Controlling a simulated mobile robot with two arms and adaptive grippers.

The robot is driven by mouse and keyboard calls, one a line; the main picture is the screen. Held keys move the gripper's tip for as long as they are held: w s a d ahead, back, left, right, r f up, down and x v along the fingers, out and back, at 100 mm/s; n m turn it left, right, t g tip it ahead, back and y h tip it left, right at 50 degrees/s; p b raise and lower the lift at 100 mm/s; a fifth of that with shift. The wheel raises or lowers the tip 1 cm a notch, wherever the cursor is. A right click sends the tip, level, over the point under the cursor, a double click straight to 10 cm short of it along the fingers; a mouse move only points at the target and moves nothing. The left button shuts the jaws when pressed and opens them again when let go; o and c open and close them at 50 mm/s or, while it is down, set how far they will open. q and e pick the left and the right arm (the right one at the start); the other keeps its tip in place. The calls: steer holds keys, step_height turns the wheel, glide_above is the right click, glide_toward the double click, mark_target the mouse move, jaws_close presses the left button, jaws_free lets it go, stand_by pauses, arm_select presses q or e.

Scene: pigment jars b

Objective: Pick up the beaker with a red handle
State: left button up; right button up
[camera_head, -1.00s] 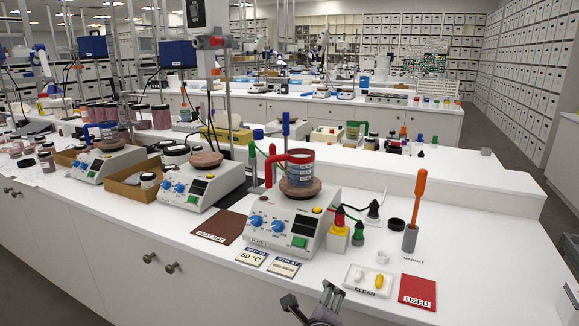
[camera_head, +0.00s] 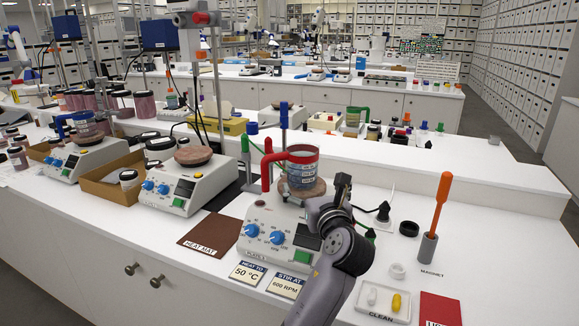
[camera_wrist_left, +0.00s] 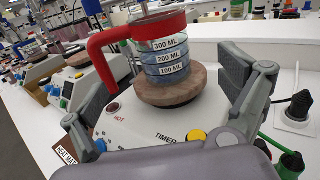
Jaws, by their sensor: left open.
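The beaker with a red handle (camera_head: 302,171) is clear, with a red rim band and blue volume bands. It stands upright on the round brown top of the front hot-plate stirrer (camera_head: 258,215). Its handle points left. My left gripper (camera_head: 338,196) is just right of the beaker in the head view and hides part of the stirrer. In the left wrist view, the open fingers are spread either side of the beaker (camera_wrist_left: 160,52), the handle to the left, with nothing held. My right gripper is not in view.
A metal rod (camera_head: 284,140) stands behind the beaker. More stirrers stand left. A brown mat (camera_head: 212,234) lies front left.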

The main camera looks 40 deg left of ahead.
mark_target(305, 172)
arm_select(q)
steer(key=x, duration=0.7)
steer(key=shift+f, duration=0.15)
steer(key=shift+w+a, duration=0.25)
steer(key=x, duration=0.2)
steer(key=p+x, duration=0.1)
steer(key=x, duration=0.1)
steer(key=shift+w+f, duration=0.25)
steer(key=shift+w+a, duration=0.2)
steer(key=shift+a, duration=0.1)
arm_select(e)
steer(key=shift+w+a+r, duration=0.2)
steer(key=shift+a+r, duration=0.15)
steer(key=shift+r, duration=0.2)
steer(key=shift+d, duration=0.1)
